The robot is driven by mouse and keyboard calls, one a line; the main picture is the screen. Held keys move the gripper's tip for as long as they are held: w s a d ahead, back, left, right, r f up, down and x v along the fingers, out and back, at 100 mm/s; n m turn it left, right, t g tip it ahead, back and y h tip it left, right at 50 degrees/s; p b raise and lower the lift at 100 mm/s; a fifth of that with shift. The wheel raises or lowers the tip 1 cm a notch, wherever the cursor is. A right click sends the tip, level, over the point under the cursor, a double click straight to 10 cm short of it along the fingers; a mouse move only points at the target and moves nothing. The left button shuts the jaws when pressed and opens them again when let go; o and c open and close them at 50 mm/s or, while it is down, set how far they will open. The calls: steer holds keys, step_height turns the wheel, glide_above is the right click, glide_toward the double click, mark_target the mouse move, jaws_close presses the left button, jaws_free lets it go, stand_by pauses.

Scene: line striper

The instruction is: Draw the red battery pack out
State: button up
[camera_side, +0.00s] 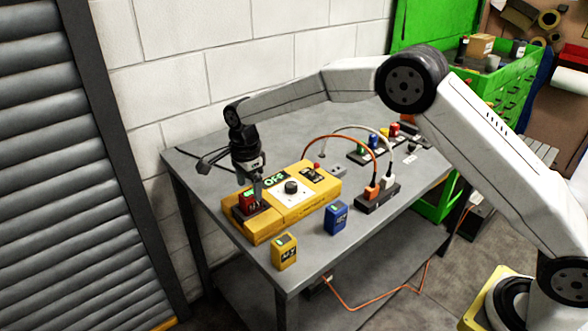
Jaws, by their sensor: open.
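The red battery pack (246,198) sits in a dark slot at the left end of the yellow line striper unit (292,212) on the grey table. Its lower part is hidden in the slot. My gripper (257,192) points down right at the pack, with its fingers at the pack's upper right side. The jaws are open. I cannot tell from this view whether the fingers straddle the pack or touch it. A green "OFF" panel (275,180) shows on the unit behind my gripper.
A yellow pack (284,252) and a blue pack (337,218) stand in front of the unit. A power strip (376,197) with orange and white plugs lies to the right. Several coloured items stand on a dark holder (358,156) behind. The table's front left corner (283,283) is clear.

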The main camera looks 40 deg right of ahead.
steer(key=shift+f, duration=1.4)
jaws_close()
steer(key=shift+r, duration=0.1)
steer(key=shift+r, duration=0.8)
stand_by(0.4)
steer(key=shift+r, duration=2.15)
